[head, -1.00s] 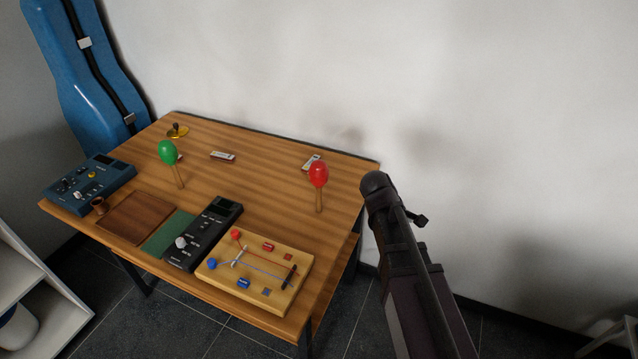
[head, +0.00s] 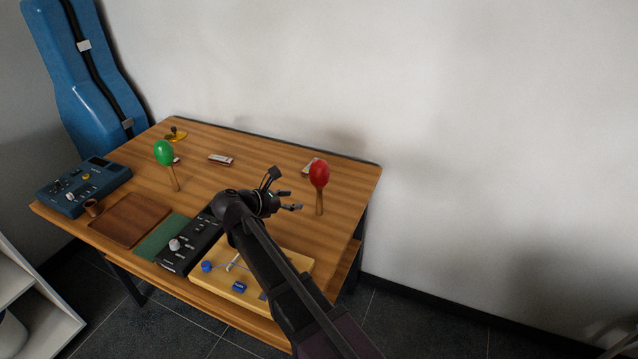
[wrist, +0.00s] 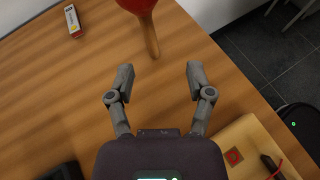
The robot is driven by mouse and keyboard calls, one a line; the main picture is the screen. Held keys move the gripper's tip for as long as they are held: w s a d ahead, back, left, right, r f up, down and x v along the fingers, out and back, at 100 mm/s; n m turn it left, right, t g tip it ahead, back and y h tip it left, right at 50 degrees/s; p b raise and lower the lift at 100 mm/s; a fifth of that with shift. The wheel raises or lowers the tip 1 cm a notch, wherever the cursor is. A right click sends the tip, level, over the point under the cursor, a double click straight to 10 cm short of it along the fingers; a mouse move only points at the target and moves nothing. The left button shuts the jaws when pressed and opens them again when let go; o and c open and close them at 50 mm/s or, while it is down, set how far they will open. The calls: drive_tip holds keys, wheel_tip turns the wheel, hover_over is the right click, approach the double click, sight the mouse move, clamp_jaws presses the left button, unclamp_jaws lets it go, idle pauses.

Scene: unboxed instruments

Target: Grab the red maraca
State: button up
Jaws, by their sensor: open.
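In the wrist view, the lower part of the red head (wrist: 137,4) shows at the top edge, with the handle (wrist: 151,37) pointing down toward the gap between my fingertips. My gripper (head: 291,200) is over the table, to the left of the maraca's handle. In the wrist view, my gripper (wrist: 158,76) has its two fingers spread apart with only table between them. It is not touching the maraca.
Harmonicas lie behind, one (head: 220,159) at the middle and one (head: 308,167) near the red maraca. A circuit board (head: 295,262) and a black device (head: 175,257) lie at the front. The wall closes off the back.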

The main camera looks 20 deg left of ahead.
sight(319, 191)
drive_tip(key=shift+s+a+r+n+t, duration=0.1)
drive_tip(key=shift+s+a+n+t, duration=0.1)
drive_tip(key=shift+a, duration=0.3)
drive_tip(key=shift+s+a+r+n+t, duration=0.1)
drive_tip(key=shift+s+a+n, duration=0.1)
drive_tip(key=shift+a, duration=0.3)
drive_tip(key=shift+f, duration=0.1)
drive_tip(key=shift+b+x, duration=1.75)
drive_tip(key=shift+x, duration=2.6)
drive_tip(key=shift+a, duration=0.1)
drive_tip(key=shift+w+f, duration=0.1)
drive_tip(key=shift+b+x, duration=1)
drive_tip(key=shift+x, duration=1.55)
drive_tip(key=shift+a, duration=0.15)
clamp_jaws()
